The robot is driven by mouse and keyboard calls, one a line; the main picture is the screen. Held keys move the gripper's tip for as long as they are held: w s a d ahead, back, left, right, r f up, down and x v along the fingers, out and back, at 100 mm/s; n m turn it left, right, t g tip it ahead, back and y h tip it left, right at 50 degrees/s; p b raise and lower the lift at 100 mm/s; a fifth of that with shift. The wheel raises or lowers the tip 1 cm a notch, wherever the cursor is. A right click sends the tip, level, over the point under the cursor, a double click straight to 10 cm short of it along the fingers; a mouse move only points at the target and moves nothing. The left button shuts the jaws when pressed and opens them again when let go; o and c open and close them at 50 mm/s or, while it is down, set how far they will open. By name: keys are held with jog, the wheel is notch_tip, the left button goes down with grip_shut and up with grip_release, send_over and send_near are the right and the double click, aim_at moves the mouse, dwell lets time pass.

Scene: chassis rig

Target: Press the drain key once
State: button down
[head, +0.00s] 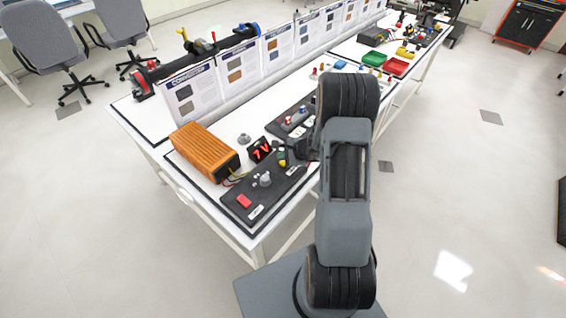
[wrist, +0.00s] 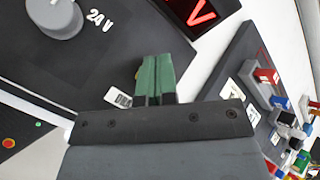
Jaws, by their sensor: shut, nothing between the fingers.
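My gripper (wrist: 155,75) is shut, its green fingertips together over the dark control panel (head: 232,208). In the wrist view a white label (wrist: 118,101) with the letters "DRA" partly showing lies just left of the fingers. The drain key itself is not clearly visible there; the fingers and gripper body cover the area beside the label. In the head view a small yellow part (head: 282,163) shows just below the gripper tip (head: 283,151). I cannot tell whether the fingertips touch a key.
A grey knob (head: 265,180) marked 24 V and a red key (head: 244,201) are on the same panel. A red-digit display (head: 261,151) and an orange box (head: 205,150) stand behind. Another panel with small switches (wrist: 265,105) lies right of the gripper.

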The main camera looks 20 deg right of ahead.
aim_at(283, 163)
jog(key=shift+f+b, duration=0.9)
jog(key=shift+b, duration=0.45)
dwell(0.7)
jog(key=shift+r, duration=0.1)
dwell(0.4)
jog(key=shift+r+p, duration=0.4)
jog(key=shift+r, duration=0.45)
jog(key=shift+r, duration=0.1)
jog(key=shift+r+p, duration=1.6)
jog(key=shift+r, duration=0.8)
